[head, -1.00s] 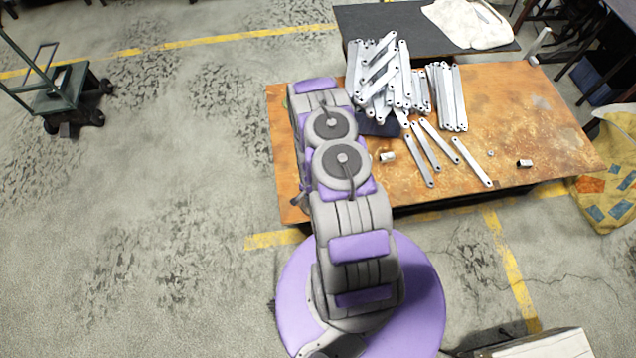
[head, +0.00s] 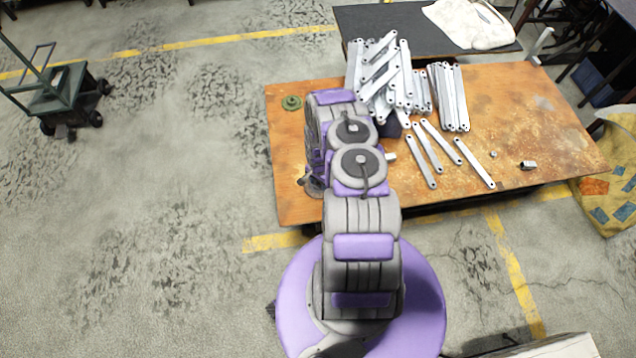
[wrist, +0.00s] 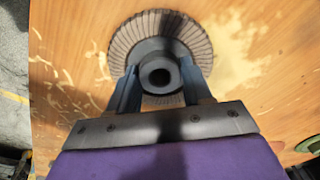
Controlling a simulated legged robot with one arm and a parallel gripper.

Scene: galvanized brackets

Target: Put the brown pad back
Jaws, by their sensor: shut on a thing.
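The brown pad (wrist: 194,40) is a round, grey-brown disc with pleated radial flaps and a dark hub in its middle. In the wrist view it lies below my gripper (wrist: 160,82), whose two fingers are shut on the hub. The pad is over the wooden table top (wrist: 70,70); I cannot tell whether it touches the wood. In the head view, my gripper (head: 314,186) is low over the left front part of the table, mostly hidden by my arm.
A green disc (head: 291,102) lies at the table's back left; a green rim also shows in the wrist view (wrist: 309,145). Stacked galvanized brackets (head: 385,80) and loose bars (head: 472,162) occupy the middle. A small metal part (head: 528,165) lies right. The table's right side is mostly clear.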

